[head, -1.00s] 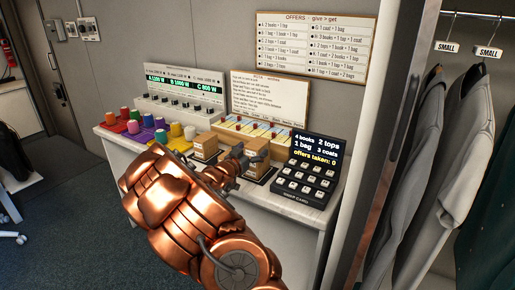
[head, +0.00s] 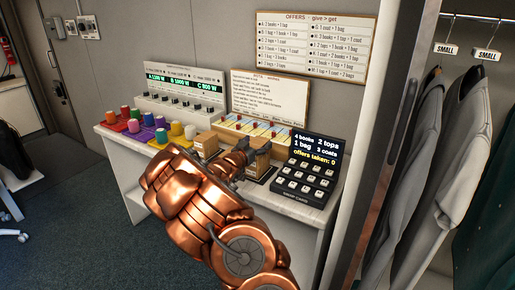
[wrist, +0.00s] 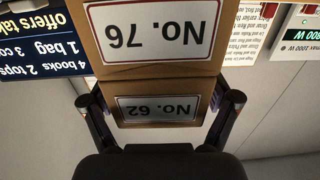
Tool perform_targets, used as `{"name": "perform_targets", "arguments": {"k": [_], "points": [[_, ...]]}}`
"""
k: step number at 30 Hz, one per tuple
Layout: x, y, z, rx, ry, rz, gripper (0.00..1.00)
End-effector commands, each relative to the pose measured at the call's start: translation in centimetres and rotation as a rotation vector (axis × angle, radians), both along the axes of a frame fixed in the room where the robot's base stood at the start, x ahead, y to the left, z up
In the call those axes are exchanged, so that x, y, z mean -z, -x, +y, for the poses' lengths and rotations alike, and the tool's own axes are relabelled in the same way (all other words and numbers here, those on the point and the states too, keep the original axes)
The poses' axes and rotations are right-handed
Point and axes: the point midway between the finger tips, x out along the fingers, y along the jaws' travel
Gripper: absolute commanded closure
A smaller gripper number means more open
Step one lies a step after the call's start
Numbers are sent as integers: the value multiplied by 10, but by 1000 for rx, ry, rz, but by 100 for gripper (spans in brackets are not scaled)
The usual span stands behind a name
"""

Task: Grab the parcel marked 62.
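In the wrist view, which is upside down, the parcel marked No. 62 (wrist: 160,110) is a brown box with a white label. It lies between the two dark fingers of my gripper (wrist: 160,106). The fingers are spread, one on each side; whether they touch the box I cannot tell. A brown parcel marked No. 76 (wrist: 152,32) adjoins it and looks larger. In the head view my gripper (head: 257,150) is at a brown parcel (head: 257,164) on the counter, partly hidden by my arm. Its number cannot be read there.
Another brown parcel (head: 206,144) stands to the left on the counter (head: 306,214). The swap-card keypad (head: 306,180) is close on the right. A panel with red knobs (head: 262,131) is behind.

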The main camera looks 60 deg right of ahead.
Motion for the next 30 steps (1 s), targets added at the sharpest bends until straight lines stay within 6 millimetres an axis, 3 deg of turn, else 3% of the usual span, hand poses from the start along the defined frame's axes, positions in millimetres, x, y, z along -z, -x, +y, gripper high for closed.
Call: {"name": "perform_targets", "arguments": {"k": [2,16,30], "points": [[0,0,0,0,0,0,25],[0,0,0,0,0,0,73],[-11,0,0,1,0,-1,74]]}}
